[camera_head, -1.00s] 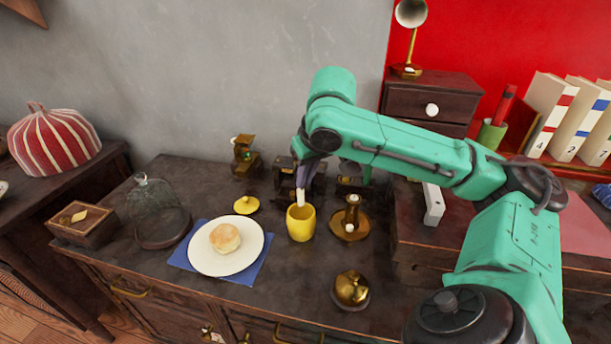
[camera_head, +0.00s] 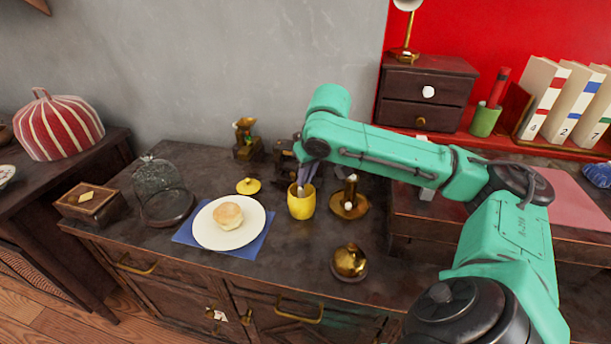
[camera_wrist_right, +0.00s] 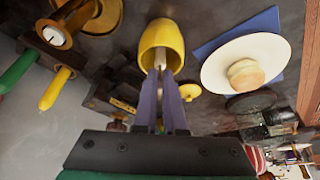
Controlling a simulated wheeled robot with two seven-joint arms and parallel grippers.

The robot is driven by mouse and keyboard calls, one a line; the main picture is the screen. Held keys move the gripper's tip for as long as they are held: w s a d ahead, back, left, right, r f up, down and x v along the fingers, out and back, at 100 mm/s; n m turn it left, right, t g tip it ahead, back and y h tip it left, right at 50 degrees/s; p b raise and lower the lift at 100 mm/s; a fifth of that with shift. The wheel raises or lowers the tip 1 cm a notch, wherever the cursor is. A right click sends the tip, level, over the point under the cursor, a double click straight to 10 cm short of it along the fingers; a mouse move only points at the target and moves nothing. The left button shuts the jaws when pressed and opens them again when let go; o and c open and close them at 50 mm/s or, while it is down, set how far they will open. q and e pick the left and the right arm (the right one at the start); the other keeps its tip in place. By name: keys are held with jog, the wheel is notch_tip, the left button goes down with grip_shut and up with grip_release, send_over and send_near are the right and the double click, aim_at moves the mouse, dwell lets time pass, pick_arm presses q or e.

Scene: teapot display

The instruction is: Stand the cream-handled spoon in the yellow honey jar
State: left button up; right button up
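The yellow honey jar (camera_head: 301,206) stands upright on the dark cabinet top, its mouth open. It also shows in the right wrist view (camera_wrist_right: 162,38). My right gripper (camera_head: 306,182) points down at the jar's mouth, fingertips at about the rim. In the wrist view its two purple fingers (camera_wrist_right: 161,78) are close together on the cream-handled spoon (camera_wrist_right: 159,59). The spoon's cream part reaches into the jar's mouth; its lower end is hidden inside. I cannot tell whether it touches the bottom. My left gripper is not in view.
A white plate (camera_head: 208,236) with a bun lies left of the jar on a blue napkin (camera_head: 257,268). A yellow lid (camera_head: 248,186) lies behind. A brass candle holder (camera_head: 350,207) stands close right, and a round brass pot (camera_head: 350,262) in front. The cabinet top directly before the jar is clear.

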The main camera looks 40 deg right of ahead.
jog(key=o, duration=0.4)
pick_arm(q)
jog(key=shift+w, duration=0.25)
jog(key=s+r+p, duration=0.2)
jog(key=p, duration=0.1)
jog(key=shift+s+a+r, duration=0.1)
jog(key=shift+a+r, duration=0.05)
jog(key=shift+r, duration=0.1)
pick_arm(e)
jog(key=v, duration=1.4)
jog(key=shift+s+r, duration=0.1)
jog(key=shift+r, duration=0.25)
